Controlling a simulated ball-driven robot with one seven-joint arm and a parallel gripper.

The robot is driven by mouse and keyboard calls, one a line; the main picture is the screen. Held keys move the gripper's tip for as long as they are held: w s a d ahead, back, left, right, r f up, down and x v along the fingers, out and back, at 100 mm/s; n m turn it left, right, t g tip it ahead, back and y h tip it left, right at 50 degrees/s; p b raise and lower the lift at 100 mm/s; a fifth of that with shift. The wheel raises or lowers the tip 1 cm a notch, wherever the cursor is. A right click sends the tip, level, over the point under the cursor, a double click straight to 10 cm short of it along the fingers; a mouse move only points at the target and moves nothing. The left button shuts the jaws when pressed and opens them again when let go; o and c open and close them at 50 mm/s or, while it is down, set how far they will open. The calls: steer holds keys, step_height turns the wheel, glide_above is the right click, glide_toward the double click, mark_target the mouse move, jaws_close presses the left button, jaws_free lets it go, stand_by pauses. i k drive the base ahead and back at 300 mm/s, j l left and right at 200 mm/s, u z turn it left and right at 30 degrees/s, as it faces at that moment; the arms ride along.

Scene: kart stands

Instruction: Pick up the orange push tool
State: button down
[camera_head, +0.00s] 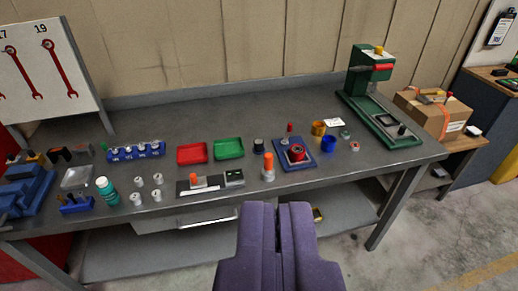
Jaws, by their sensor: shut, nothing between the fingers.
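The orange push tool (268,162) appears to be the upright piece with an orange top and a grey lower end. It stands near the front edge of the grey workbench (120,170), just left of a blue fixture plate (306,163). My gripper (277,206) is purple, shut and empty. It shows at the bottom middle, nearer to the camera, with its tips below the push tool in the picture and apart from it.
A slide gauge (203,187) with an orange knob lies left of the tool. A black knob (258,146) stands behind it. Red (191,153) and green (229,148) trays lie further back. A green press (372,90) stands at right. The bench's rear middle is clear.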

mark_target(268, 173)
steer(key=i+j, duration=0.2)
steer(key=i, duration=0.3)
steer(key=i+j+z, duration=0.1)
steer(key=i, duration=0.45)
steer(key=i+j, duration=0.3)
steer(key=i, duration=0.2)
steer(key=i+j, duration=0.25)
steer(key=i, duration=0.3)
steer(key=l+z, duration=0.05)
